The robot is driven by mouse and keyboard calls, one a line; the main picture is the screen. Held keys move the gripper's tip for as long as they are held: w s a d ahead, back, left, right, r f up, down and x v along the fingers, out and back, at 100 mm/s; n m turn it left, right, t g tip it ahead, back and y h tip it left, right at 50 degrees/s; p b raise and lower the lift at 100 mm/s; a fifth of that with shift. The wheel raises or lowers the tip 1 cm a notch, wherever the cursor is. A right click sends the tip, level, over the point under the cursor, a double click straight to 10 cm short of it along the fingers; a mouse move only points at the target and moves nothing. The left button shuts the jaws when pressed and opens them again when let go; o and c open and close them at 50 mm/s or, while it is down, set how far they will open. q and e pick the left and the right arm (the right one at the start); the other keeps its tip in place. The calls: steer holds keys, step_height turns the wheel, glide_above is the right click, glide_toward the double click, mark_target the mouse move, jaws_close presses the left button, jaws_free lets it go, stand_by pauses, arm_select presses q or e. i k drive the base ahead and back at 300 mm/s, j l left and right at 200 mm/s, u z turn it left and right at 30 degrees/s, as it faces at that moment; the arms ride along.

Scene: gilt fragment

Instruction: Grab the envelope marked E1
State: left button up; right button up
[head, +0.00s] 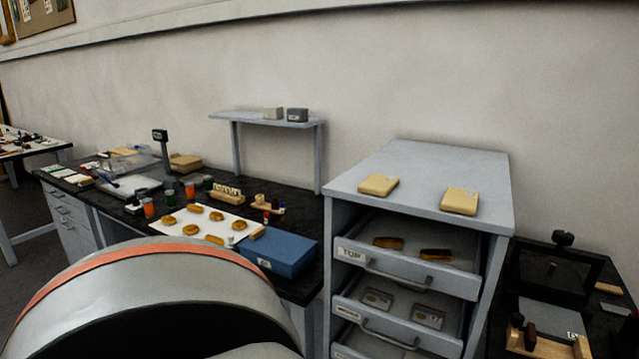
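Two tan, flat packets that look like envelopes lie on top of the grey drawer cabinet (420,165). The left envelope (378,185) is near the cabinet's left side, and the right envelope (459,201) is near its front right. They lie apart, and any marking on them is too small to read, so I cannot tell which is E1. Neither of my grippers is in view. A large grey rounded part with an orange band, likely mine, fills the lower left and hides part of the bench front.
The cabinet's upper drawer (409,265), labelled TOP, is pulled out and holds two brown pieces. A drawer below (395,308) is also out. A dark bench (110,200) at left holds a blue box (277,250), jars and gilt pieces. A black press (560,265) stands right.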

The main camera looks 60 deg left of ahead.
mark_target(377, 185)
steer(key=k+u, duration=0.1)
steer(key=u, duration=1.4)
